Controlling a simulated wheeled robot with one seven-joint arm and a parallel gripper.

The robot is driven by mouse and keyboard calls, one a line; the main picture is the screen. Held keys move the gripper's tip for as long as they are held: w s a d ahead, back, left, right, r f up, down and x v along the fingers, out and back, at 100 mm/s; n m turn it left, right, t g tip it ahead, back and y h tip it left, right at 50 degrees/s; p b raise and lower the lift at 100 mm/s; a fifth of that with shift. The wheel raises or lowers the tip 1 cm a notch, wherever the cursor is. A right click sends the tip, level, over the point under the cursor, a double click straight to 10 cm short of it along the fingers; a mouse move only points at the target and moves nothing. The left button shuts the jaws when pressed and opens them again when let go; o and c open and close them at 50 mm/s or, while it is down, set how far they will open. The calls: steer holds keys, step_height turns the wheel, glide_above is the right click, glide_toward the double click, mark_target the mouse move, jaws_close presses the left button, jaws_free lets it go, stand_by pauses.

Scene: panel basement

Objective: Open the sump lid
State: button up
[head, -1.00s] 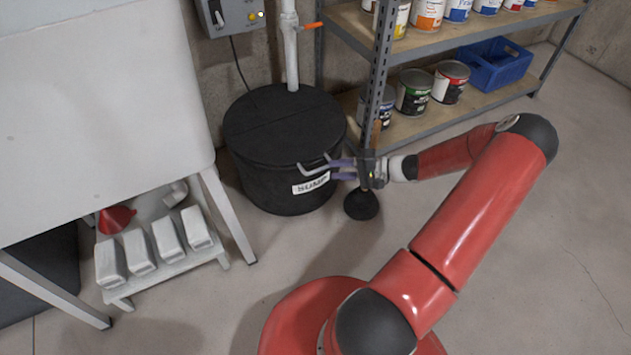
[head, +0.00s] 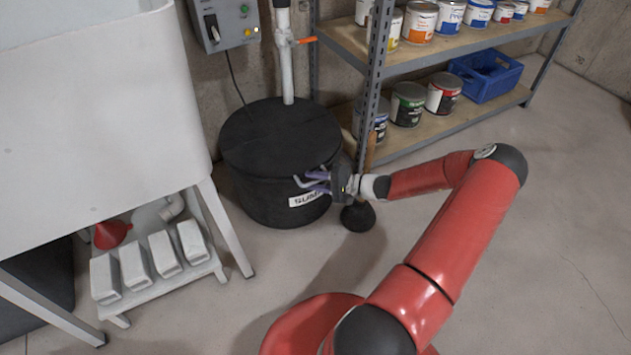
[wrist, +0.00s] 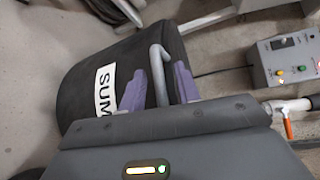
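The black round sump bin (head: 270,200), labelled SUMP, stands on the floor by the wall. Its black lid (head: 275,135) lies flat on top and looks closed. A grey bent handle (head: 302,183) stands out at the lid's front right edge. My gripper (head: 314,181) is at this handle, reaching in from the right. In the wrist view, the handle (wrist: 157,62) lies between my two purple fingers (wrist: 160,84). The fingers are apart, with a visible gap on the right finger's side. Contact on the left side is unclear.
A plunger (head: 358,216) stands on the floor right beside the bin, below my gripper. A white pipe (head: 287,75) with an orange valve lever rises behind the lid. A white tub (head: 95,100) is at left, metal shelving (head: 420,70) with cans at right. Floor at right is clear.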

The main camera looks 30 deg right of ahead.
jaws_close()
